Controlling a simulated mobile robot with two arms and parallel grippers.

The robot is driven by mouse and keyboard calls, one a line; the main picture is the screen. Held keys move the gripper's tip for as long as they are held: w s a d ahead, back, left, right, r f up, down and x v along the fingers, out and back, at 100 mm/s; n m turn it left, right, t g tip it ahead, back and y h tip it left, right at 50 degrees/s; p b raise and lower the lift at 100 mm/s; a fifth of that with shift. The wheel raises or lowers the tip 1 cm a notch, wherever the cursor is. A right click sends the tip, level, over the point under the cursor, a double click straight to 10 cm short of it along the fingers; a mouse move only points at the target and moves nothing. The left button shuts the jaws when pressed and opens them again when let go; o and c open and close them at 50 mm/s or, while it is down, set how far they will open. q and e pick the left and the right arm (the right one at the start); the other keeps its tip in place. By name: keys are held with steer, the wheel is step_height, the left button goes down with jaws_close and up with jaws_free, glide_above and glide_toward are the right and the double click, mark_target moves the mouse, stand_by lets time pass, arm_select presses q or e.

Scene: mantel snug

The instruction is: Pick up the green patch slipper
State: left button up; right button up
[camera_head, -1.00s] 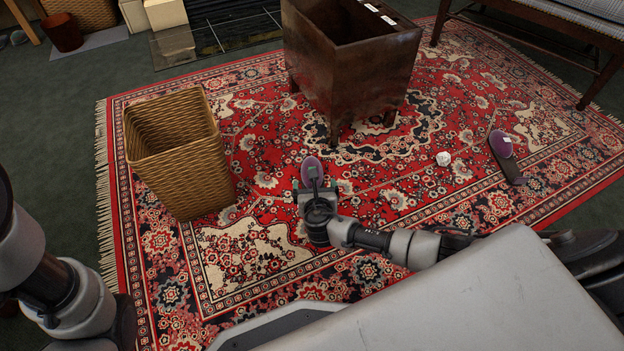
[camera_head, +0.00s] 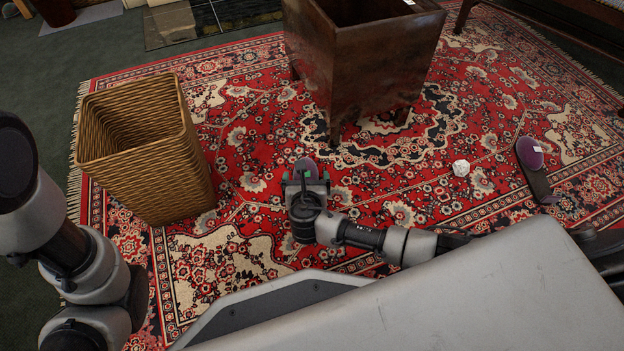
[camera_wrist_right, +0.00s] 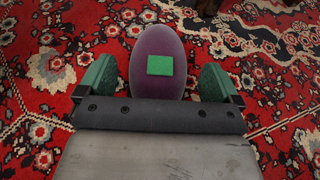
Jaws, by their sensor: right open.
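The green patch slipper is purple with a square green patch. In the right wrist view the slipper (camera_wrist_right: 158,50) lies between the two green fingertips of my right gripper (camera_wrist_right: 155,80), with gaps on both sides. Its near part is hidden behind the gripper body. In the head view the slipper (camera_head: 306,165) is mostly covered by my right gripper (camera_head: 306,177), which is open over it above the red rug. My left arm stands at the left edge of the head view; its gripper is not seen.
A wicker basket (camera_head: 150,165) stands left of the right gripper. A dark wooden bin (camera_head: 365,70) stands behind it. A purple slipper with a white patch (camera_head: 530,155) and a white crumpled ball (camera_head: 461,168) lie right on the patterned rug (camera_head: 250,110).

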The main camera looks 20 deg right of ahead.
steer(key=shift+c, duration=0.2)
steer(key=c, duration=1)
steer(key=shift+r, duration=0.2)
